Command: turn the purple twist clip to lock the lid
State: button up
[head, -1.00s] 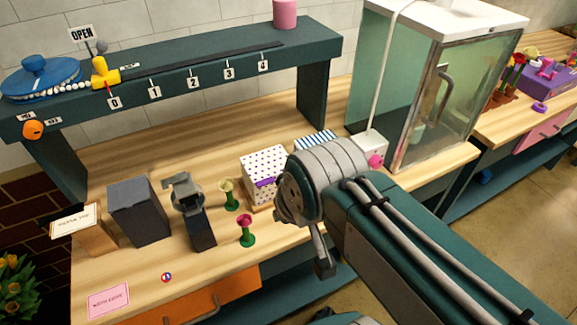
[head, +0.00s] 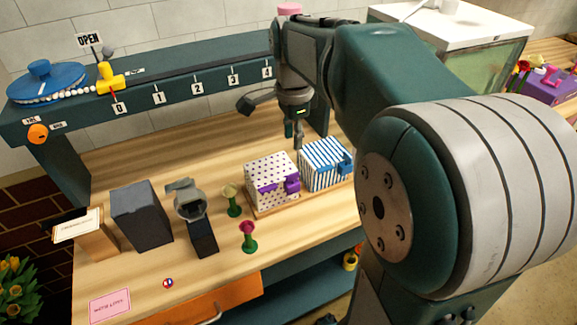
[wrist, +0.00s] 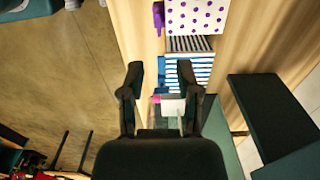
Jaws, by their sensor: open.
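A white box with purple dots (head: 268,168) stands on a wooden tray, and its purple twist clip (head: 292,184) is on the front face, toward the right. In the wrist view the dotted box (wrist: 195,15) is at the top edge, with the purple clip (wrist: 158,15) sticking out at its left. My gripper (head: 298,132) points down above the boxes in the head view, apart from the clip. In the wrist view my gripper (wrist: 160,68) is open and empty, its fingers over the striped box's side. Whether the lid is locked cannot be told.
A blue-striped box (head: 322,165) with a blue clip (head: 345,162) stands just right of the dotted box. A teal shelf (head: 190,85) runs behind.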

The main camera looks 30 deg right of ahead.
aim_at(293, 178)
notch_tip(293, 178, down, 10)
jog(key=shift+f, duration=0.2)
jog(key=shift+s, duration=0.1)
grip_shut()
